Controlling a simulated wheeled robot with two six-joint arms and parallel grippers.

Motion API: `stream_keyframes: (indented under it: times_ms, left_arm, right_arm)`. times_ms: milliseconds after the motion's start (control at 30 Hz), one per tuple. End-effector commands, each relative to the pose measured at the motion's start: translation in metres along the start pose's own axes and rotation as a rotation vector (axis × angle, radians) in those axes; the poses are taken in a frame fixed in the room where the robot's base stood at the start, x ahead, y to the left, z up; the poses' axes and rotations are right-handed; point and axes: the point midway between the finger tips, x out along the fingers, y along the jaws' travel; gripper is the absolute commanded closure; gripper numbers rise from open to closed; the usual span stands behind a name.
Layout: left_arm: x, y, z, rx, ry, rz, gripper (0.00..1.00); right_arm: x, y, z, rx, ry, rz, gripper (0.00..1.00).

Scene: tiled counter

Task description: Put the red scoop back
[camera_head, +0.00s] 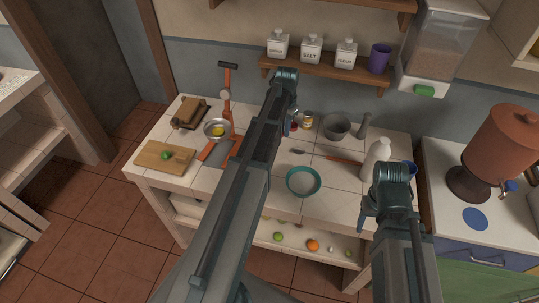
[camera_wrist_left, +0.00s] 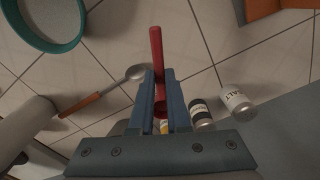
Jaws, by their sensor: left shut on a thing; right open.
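The red scoop (camera_wrist_left: 155,45) shows in the left wrist view with its straight red handle between the two blue fingers. My left gripper (camera_wrist_left: 162,75) is shut on it, and the far part is partly hidden by the fingers. In the head view my left gripper (camera_head: 289,122) is over the back middle of the counter, mostly hidden by its own arm. A small red patch shows beside it there; I cannot tell if this is the scoop. My right gripper (camera_head: 364,217) is open and empty over the right front of the counter.
A teal bowl (camera_head: 303,182) sits mid-counter. A grey mortar (camera_head: 336,126), white bottle (camera_head: 376,160) and spoon (camera_wrist_left: 100,92) are nearby. Small shakers, one labelled salt (camera_wrist_left: 237,100), stand close to the left fingers. A shelf (camera_head: 325,70) with canisters and a grain dispenser (camera_head: 445,45) are above.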

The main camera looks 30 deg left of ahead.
Motion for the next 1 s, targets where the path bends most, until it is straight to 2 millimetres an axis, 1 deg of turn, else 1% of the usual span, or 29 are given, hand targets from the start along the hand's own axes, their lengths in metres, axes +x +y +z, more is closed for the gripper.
stream_keyframes:
  times_ms: [267, 400, 600, 700, 800, 900, 1000]
  left_arm:
    - [-0.01, -0.012, 0.026, -0.679, 0.0, -0.003, 1.0]
    - [-0.015, -0.019, 0.038, -1.047, 0.0, -0.004, 1.0]
    - [-0.02, -0.026, 0.054, -1.527, 0.001, -0.006, 1.0]
    - [-0.022, -0.029, 0.06, -1.714, 0.002, -0.007, 1.0]
    - [-0.023, -0.031, 0.064, -1.855, 0.003, -0.007, 1.0]
    - [-0.024, -0.032, 0.067, -1.946, 0.003, -0.008, 1.0]
    - [-0.024, -0.033, 0.068, -1.993, 0.004, -0.008, 1.0]
  right_arm:
    - [-0.01, 0.001, 0.001, 0.0, 0.0, 0.0, 0.43]
    - [-0.014, 0.001, 0.001, -0.001, 0.0, 0.0, 0.43]
    - [-0.02, 0.002, 0.001, -0.001, 0.0, 0.0, 0.43]
    - [-0.021, 0.002, 0.001, -0.001, 0.0, 0.0, 0.43]
    - [-0.023, 0.002, 0.001, -0.001, 0.0, 0.0, 0.43]
    - [-0.023, 0.002, 0.001, -0.001, 0.0, 0.0, 0.43]
    - [-0.024, 0.002, 0.001, -0.001, 0.0, 0.0, 0.43]
